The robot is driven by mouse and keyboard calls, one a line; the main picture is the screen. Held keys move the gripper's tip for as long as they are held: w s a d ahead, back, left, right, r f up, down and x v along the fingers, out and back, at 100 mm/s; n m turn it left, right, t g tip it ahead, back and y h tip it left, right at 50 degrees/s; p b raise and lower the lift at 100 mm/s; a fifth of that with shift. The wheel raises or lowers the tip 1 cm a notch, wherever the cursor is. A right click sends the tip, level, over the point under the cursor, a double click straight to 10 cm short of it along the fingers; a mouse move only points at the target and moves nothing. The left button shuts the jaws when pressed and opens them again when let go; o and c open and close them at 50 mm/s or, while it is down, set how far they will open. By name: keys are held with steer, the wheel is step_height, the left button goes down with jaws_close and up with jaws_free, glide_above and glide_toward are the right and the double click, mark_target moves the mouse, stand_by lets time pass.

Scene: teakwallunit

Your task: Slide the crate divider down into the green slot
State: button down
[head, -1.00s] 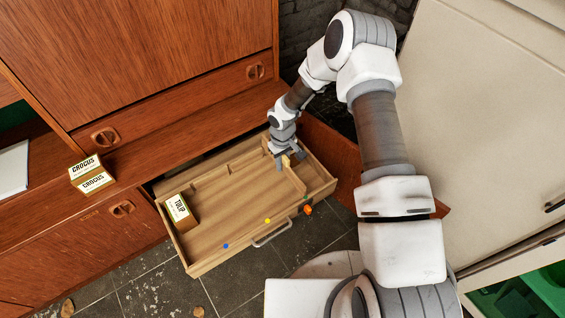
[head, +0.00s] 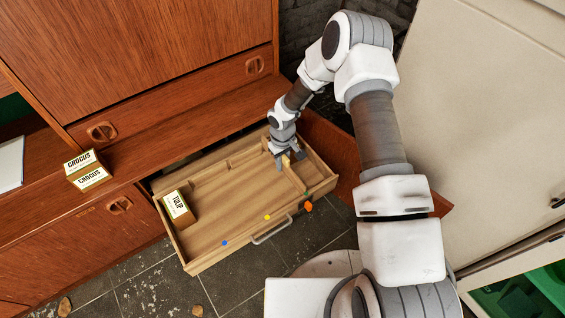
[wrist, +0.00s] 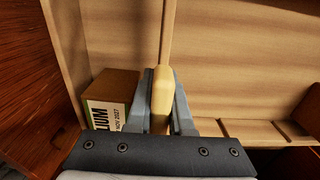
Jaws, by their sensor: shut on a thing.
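The crate divider (wrist: 161,88) is a pale wooden piece with a rounded block between my fingers. A thin panel runs from it to the drawer's front wall in the wrist view. My gripper (head: 286,162) is shut on it, inside the right part of the open wooden drawer (head: 215,253). The green dot (head: 306,195) marks the drawer's front rim, near the panel's front end. The slot itself and the divider's lower edge are hidden, so I cannot tell how deep it sits.
An allium box (wrist: 110,100) stands close beside my fingers in the right-hand compartment. A tulip box (head: 179,208) stands at the drawer's left end. Blue (head: 224,243) and yellow (head: 267,217) dots mark the front rim. The drawer's middle is clear. A crocus box (head: 87,170) sits on the ledge.

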mark_target(283, 170)
steer(key=shift+f+b, duration=1.3)
steer(key=shift+f, duration=0.75)
steer(key=c, duration=0.7)
jaws_free()
steer(key=shift+c, duration=0.2)
step_height(283, 170, up, 18)
steer(key=p, duration=0.6)
steer(key=shift+f, duration=0.2)
